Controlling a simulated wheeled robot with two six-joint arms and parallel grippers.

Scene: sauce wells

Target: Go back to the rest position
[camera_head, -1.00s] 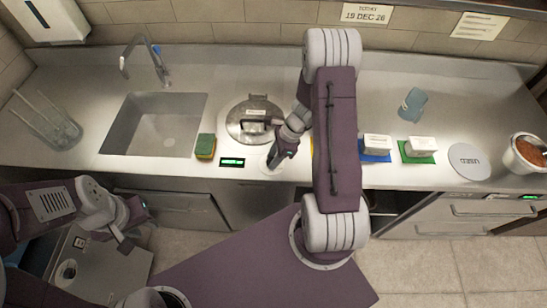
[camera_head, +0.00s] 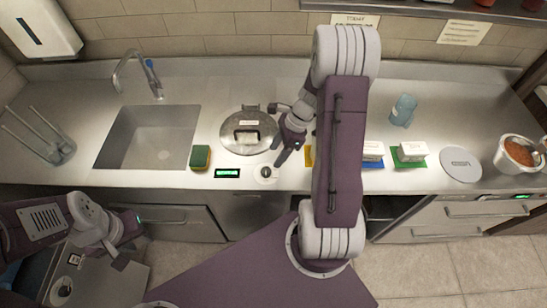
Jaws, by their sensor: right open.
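My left gripper (camera_head: 126,252) hangs at the lower left, in front of the counter and over a grey floor unit; its jaws are small and dark, and I cannot tell whether they are open. My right arm reaches up and over the counter from the lower middle. My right gripper (camera_head: 284,154) points down, open and empty, just right of the round lidded well (camera_head: 262,126) and above a small round pale fitting (camera_head: 265,173) with a dark centre. The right arm hides part of the counter behind it.
The steel counter (camera_head: 85,95) holds a sink (camera_head: 150,137), a sponge (camera_head: 200,157), a wire rack (camera_head: 50,148), a blue cup (camera_head: 403,110), white blocks on coloured mats (camera_head: 411,152), a white disc (camera_head: 461,164) and a bowl of brown food (camera_head: 518,153). A shelf edge crosses the top right.

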